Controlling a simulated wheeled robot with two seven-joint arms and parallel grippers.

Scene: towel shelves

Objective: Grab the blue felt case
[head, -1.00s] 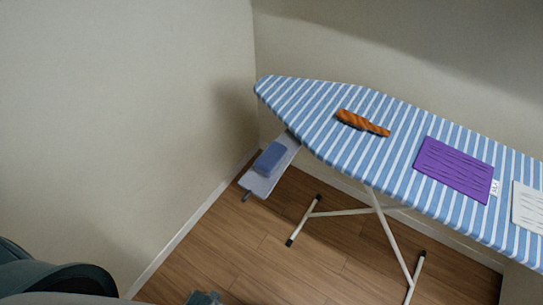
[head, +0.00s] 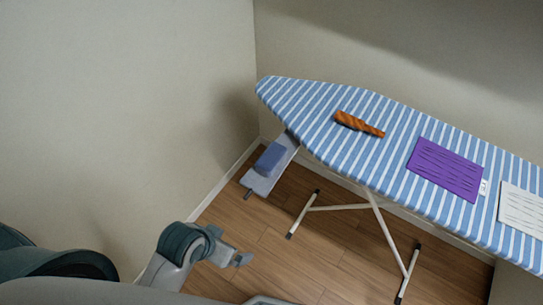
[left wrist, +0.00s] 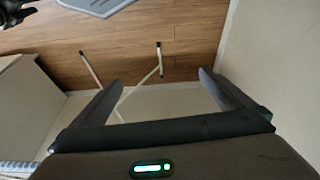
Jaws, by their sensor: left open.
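The blue felt case (head: 271,158) is a small blue block lying on a narrow grey shelf (head: 256,182) under the left end of the ironing board. My left gripper (head: 243,260) is low in the head view, nearer to me than the case and well apart from it. In the left wrist view the left gripper (left wrist: 162,82) has its two fingers spread wide with nothing between them. The case does not show in the left wrist view. My right gripper is not in view.
The blue-and-white striped ironing board (head: 305,118) holds an orange-brown twisted item (head: 359,124), a purple cloth (head: 446,169) and a white cloth (head: 521,214). Its pale legs (head: 385,232) stand on the wood floor. A wall (head: 130,110) borders the left side. Floor before the shelf is clear.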

